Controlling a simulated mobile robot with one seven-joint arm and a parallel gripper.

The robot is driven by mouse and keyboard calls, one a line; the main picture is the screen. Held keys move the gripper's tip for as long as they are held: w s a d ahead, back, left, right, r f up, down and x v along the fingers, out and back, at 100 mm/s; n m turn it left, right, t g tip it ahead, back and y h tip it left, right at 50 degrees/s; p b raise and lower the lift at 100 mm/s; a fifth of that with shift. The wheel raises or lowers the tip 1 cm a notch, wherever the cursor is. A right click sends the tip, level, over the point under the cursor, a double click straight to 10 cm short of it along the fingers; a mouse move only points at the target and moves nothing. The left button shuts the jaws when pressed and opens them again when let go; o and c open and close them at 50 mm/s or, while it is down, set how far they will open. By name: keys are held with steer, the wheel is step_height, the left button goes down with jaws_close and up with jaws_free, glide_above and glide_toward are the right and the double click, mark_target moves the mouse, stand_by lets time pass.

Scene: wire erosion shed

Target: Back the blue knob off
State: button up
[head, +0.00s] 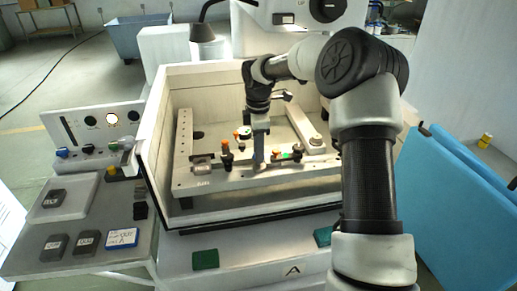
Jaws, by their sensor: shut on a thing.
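My gripper (259,160) reaches down into the open machine tank and points at the front rail of the metal clamping frame (200,185). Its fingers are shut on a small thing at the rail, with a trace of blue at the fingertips. This appears to be the blue knob, but the fingers hide most of it. Another blue knob (62,152) sits on the control panel at the left, far from my gripper. A dark knob with an orange top (227,152) stands on the rail just left of my gripper.
The white tank wall (150,150) rises at the left of the frame. Green pads (205,259) lie on the front ledge. Blue panels (450,210) stand at the right.

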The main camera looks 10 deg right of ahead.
steer(key=m, duration=0.4)
steer(key=shift+m, duration=0.4)
steer(key=m, duration=1.3)
steer(key=shift+m+p, duration=0.3)
steer(key=shift+m, duration=0.4)
steer(key=o, duration=1)
steer(key=shift+o, duration=0.2)
step_height(320, 180, up, 18)
steer(key=shift+f, duration=0.25)
